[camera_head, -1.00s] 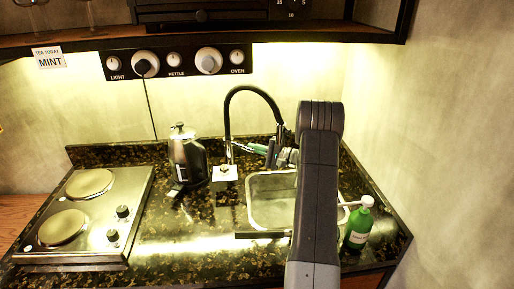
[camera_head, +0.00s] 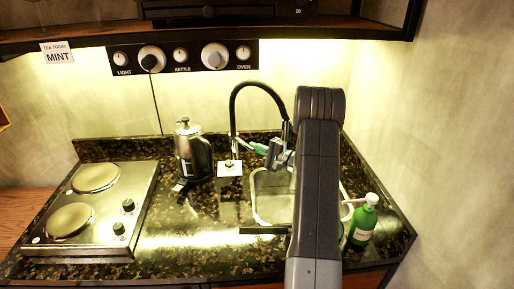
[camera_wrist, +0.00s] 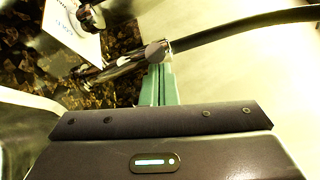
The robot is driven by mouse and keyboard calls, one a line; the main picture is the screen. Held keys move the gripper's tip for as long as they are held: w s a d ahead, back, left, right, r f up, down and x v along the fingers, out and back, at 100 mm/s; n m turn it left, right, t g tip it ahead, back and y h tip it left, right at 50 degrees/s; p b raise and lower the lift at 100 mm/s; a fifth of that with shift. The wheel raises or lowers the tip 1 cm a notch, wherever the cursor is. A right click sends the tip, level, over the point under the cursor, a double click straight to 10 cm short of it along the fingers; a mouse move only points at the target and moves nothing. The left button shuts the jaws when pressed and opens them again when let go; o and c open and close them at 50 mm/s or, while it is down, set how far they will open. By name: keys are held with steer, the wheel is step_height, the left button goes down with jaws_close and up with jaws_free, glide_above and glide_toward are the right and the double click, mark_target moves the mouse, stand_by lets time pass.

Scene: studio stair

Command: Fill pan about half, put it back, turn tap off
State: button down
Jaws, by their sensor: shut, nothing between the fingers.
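The tap (camera_head: 235,112) has a black arched neck and rises behind the sink (camera_head: 256,205). My gripper (camera_head: 257,147) has green fingers and is near the tap's lower stem. In the wrist view my gripper (camera_wrist: 158,85) is shut and empty, its tips close to a round metal knob on the tap (camera_wrist: 155,52). I cannot tell if they touch. No pan shows clearly. My arm hides the right part of the sink, and I cannot see whether water runs.
A hob (camera_head: 122,182) with two round plates is at left. A kettle (camera_head: 193,155) stands left of the tap, beside a white card (camera_head: 230,170). A green bottle (camera_head: 363,222) stands right of the sink. A dark bar (camera_head: 262,230) lies at the sink's front edge.

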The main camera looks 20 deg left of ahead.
steer(key=s+d+p, duration=0.1)
steer(key=s+d, duration=0.1)
steer(key=d, duration=1)
steer(key=shift+f, duration=0.35)
steer(key=shift+a, duration=0.15)
steer(key=w+a+b, duration=0.1)
steer(key=w+a, duration=0.2)
steer(key=a, duration=0.8)
steer(key=shift+w+a+r, duration=0.2)
steer(key=shift+a+r, duration=0.05)
steer(key=shift+r, duration=0.1)
